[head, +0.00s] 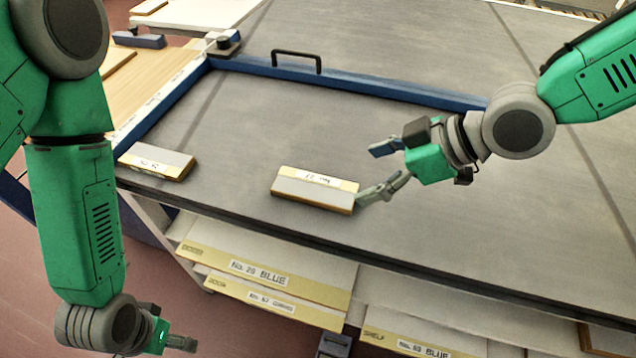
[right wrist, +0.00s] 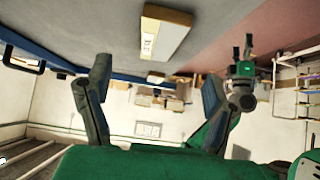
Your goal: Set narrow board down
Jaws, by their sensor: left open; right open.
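A narrow board (head: 314,189) with yellow edges, a grey top and a small white label lies flat on the dark grey table (head: 440,235) near its front edge. It also shows in the right wrist view (right wrist: 172,38). My right gripper (head: 371,174) is open and empty just right of this board. Its lower finger is close to the board's right end; I cannot tell if they touch. A similar board (head: 158,161) lies at the table's left corner. My left gripper (head: 186,343) is open, low at the left, away from the table; it shows in the right wrist view (right wrist: 242,52).
A blue rail (head: 350,87) with a black handle (head: 297,57) runs across the table behind the boards. Shelves with labelled boards (head: 262,272) are under the front edge. The table is clear between the two boards and behind them up to the rail.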

